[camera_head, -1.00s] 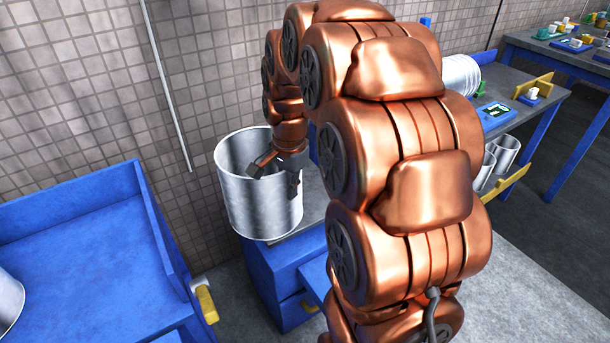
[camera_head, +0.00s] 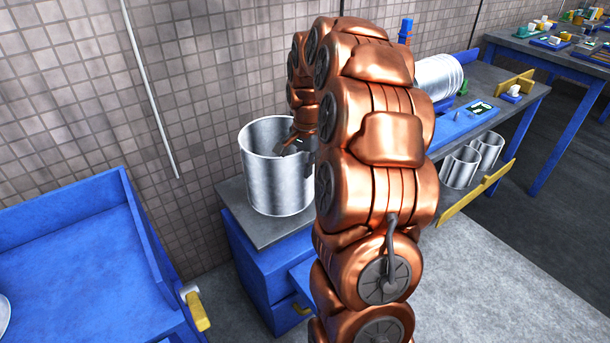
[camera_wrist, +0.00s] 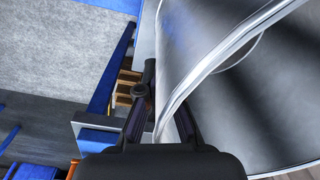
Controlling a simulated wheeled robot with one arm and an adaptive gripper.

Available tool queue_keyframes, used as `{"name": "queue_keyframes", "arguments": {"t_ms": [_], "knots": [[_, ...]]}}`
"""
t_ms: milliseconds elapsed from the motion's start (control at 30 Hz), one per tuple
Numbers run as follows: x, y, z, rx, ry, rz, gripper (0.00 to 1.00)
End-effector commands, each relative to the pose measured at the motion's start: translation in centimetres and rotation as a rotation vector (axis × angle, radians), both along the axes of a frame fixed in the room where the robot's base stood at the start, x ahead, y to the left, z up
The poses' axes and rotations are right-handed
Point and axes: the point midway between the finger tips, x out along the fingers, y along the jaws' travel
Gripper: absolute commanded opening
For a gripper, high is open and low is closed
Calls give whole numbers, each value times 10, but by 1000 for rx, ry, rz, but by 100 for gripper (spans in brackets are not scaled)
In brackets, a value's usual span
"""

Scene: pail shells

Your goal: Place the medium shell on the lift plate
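A tall, open, silvery metal shell (camera_head: 268,180), which I take for the medium shell, is upright over the grey top (camera_head: 240,226) of a blue cabinet by the wall. That grey top may be the lift plate. I cannot tell whether the shell's base touches it. My gripper (camera_head: 294,146) is at the shell's right rim, partly hidden by my arm. In the wrist view, my gripper (camera_wrist: 166,85) has one finger outside and one inside the shell (camera_wrist: 255,95), with the rim between them. It looks shut on the wall.
A blue tray-like bin (camera_head: 80,260) stands at left, with a yellow-handled fitting (camera_head: 198,311) at its corner. A ribbed shell (camera_head: 448,76) lies on the right bench, with smaller shells (camera_head: 460,167) below. Grey floor (camera_head: 480,285) is open at lower right.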

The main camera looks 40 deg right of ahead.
Motion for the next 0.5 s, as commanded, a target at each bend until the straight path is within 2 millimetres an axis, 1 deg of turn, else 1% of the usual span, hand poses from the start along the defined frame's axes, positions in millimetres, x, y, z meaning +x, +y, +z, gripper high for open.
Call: {"name": "queue_keyframes", "arguments": {"t_ms": [100, 200, 500], "knots": [[0, 1, -15, 2, -1, 0, 0], [0, 1, -24, 3, 0, -1, 0], [0, 1, -25, 1, -2, 0, 0]]}}
